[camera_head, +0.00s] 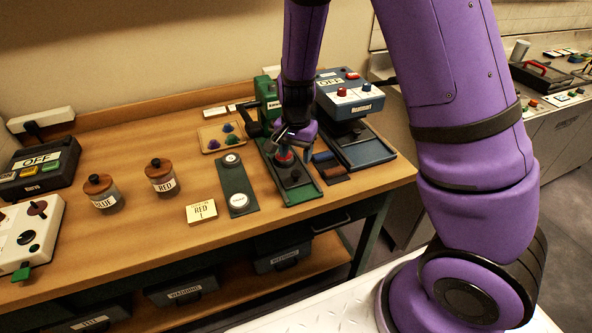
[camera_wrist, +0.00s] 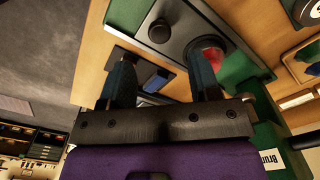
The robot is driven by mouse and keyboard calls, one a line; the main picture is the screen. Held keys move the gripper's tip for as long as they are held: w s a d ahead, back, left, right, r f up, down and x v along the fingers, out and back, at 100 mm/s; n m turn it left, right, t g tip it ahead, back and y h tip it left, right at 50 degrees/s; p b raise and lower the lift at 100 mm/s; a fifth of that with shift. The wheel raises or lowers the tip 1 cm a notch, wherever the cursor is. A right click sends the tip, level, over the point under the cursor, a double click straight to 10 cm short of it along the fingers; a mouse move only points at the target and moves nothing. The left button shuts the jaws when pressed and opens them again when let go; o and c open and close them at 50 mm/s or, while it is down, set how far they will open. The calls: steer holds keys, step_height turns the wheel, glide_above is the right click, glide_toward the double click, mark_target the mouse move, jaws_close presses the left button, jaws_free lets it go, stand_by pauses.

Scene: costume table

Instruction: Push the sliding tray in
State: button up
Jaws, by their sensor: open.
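The sliding tray appears to be the dark grey plate in the green machine's base (camera_head: 305,193), with a small black knob on it. In the wrist view the tray (camera_wrist: 185,45) shows with its black knob (camera_wrist: 161,31) and a red round piece (camera_wrist: 211,58) farther along it. My gripper (camera_head: 297,151) is over the green machine's base, close to the red piece. In the wrist view my gripper (camera_wrist: 163,80) has its two dark fingers apart, with nothing held between them. One finger overlaps the red piece in that view; I cannot tell whether they touch.
A blue machine (camera_head: 342,97) with its own dark tray (camera_head: 368,152) stands right of the green one. A dark green plate with two white discs (camera_head: 238,187) lies to the left. Jars marked RED (camera_head: 161,178) and BLUE (camera_head: 102,193) stand farther left. The table's front edge is near.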

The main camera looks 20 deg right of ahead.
mark_target(296, 172)
step_height(296, 172, down, 7)
steer(key=shift+r, duration=0.15)
steer(key=shift+c, duration=0.3)
